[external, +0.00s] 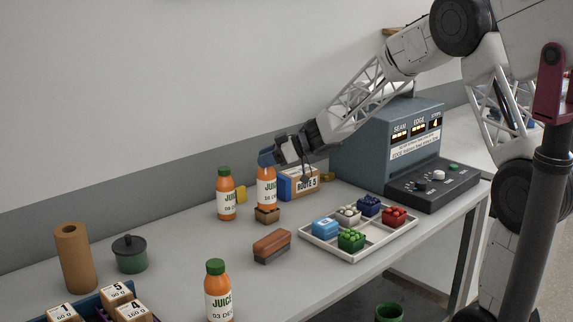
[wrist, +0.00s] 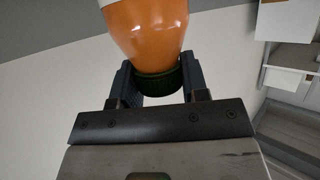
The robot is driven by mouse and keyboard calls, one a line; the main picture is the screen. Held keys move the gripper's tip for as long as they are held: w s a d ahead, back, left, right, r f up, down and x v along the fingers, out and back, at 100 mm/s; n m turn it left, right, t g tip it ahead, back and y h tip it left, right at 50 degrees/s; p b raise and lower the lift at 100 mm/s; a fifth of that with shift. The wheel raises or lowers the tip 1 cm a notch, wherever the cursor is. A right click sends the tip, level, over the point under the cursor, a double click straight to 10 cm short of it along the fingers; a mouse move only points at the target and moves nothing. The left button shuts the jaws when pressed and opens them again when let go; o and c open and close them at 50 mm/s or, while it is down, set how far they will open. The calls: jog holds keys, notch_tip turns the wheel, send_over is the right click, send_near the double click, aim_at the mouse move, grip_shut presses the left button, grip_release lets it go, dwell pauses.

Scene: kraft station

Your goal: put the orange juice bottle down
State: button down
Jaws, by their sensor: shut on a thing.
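An orange juice bottle (external: 266,187) is in my gripper (external: 268,158) in the external view. My gripper is shut on it near its top, and the bottle is upright. Its base is at or just above a small brown block (external: 267,214); I cannot tell whether they touch. In the wrist view the orange bottle (wrist: 148,30) and its dark green cap (wrist: 160,84) sit between the two fingers (wrist: 157,82). Two similar juice bottles stand on the table: one with a green cap (external: 226,195) just left of the held one, another (external: 218,292) at the front.
A brown brush-like block (external: 271,246) lies in front. A blue-and-cardboard box (external: 299,184) stands behind. A dark green pot (external: 130,254) and brown cylinder (external: 74,258) are at left. The table (external: 178,248) is clear left of centre.

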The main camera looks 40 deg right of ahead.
jog(key=c, duration=0.6)
grip_release()
jog(key=shift+r, duration=0.1)
jog(key=shift+s+d+r, duration=0.1)
jog(key=v, duration=1.1)
jog(key=shift+s+d+r, duration=0.15)
jog(key=shift+s+d, duration=0.05)
